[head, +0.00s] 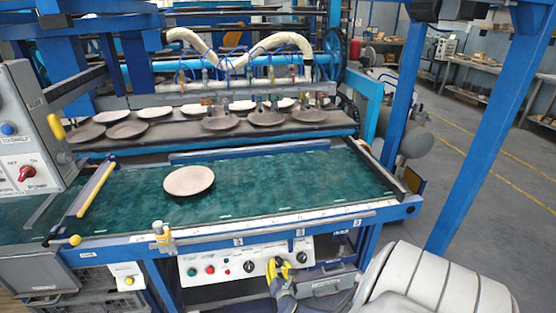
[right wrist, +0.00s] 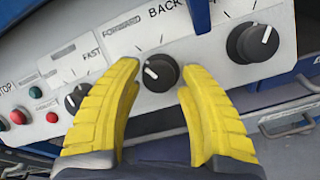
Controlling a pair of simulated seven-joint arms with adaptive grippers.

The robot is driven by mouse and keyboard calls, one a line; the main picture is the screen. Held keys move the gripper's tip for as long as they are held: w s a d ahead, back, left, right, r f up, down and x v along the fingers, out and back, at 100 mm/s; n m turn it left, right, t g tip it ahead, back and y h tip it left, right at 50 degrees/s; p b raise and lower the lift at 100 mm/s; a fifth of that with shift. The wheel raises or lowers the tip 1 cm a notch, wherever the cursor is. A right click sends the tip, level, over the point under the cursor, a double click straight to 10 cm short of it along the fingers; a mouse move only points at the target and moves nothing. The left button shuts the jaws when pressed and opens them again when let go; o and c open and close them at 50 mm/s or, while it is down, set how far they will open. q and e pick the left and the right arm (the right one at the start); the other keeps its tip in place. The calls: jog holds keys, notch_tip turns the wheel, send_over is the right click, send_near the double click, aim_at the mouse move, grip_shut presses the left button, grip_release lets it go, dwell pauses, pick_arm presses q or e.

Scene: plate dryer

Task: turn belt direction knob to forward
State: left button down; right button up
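The belt direction knob (right wrist: 160,73) is a round black knob with a white mark, under the words FORWARD and BACK on the white control panel (head: 226,270). Its white mark lies on the knob's left side and tilts to the upper left, toward the FORWARD side. My right gripper (head: 278,266) has yellow fingers; in the right wrist view (right wrist: 160,85) they are apart, one on each side of the knob, with small gaps visible. In the head view the fingers partly cover this knob. My left gripper does not show.
A larger black knob (right wrist: 252,43) sits right of the direction knob, and another (right wrist: 76,98) sits left, partly behind a finger. Red and green buttons are farther left. Above the panel, a brown plate (head: 188,180) lies on the green belt (head: 280,180).

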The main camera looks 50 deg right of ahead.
jog(key=shift+o, duration=1.3)
jog(key=shift+r, duration=0.1)
jog(key=v, duration=1.2)
jog(key=shift+w, duration=0.1)
